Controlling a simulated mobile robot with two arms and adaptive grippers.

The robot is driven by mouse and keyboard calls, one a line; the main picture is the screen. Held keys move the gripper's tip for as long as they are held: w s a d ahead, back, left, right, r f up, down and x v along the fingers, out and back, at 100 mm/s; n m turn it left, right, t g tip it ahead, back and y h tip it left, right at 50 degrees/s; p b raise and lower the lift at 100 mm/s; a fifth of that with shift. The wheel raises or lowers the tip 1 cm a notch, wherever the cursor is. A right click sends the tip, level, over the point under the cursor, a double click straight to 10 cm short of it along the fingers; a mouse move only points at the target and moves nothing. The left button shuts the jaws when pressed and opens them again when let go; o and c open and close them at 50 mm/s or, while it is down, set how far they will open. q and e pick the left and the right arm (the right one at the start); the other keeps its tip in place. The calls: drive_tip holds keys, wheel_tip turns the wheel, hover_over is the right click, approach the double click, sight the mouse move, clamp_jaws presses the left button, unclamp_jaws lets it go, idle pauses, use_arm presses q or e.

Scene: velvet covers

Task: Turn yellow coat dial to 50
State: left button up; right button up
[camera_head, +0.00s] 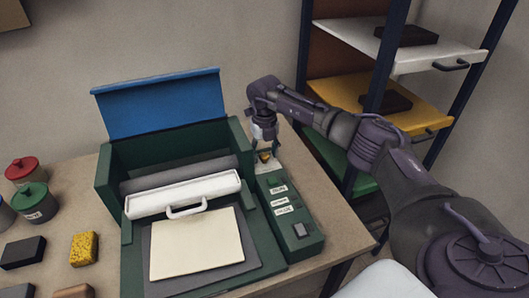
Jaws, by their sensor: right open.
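A green machine (107,190) with a raised blue lid (160,104) stands on the table. Along its right side runs a green control panel (313,243) with small white labels and a square grey button (300,230). A small yellow dial (264,156) shows at the panel's far end, partly hidden by my right gripper (265,150). My right gripper points down over this far end and is open, close to the yellow dial; I cannot tell whether it touches it. Other dials cannot be made out. My left gripper is not in view.
A white bar with a handle (185,197) and a cream sheet (196,246) lie in the machine. Jars, including a red-lidded one (22,168), a yellow sponge (84,249) and a dark block (23,252) are at left. A rack with a white shelf (365,38) stands behind right.

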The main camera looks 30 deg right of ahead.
sight(265, 155)
wheel_tip(265, 155, up, 12)
idle(0.5)
drive_tip(key=shift+f, duration=0.1)
idle(0.4)
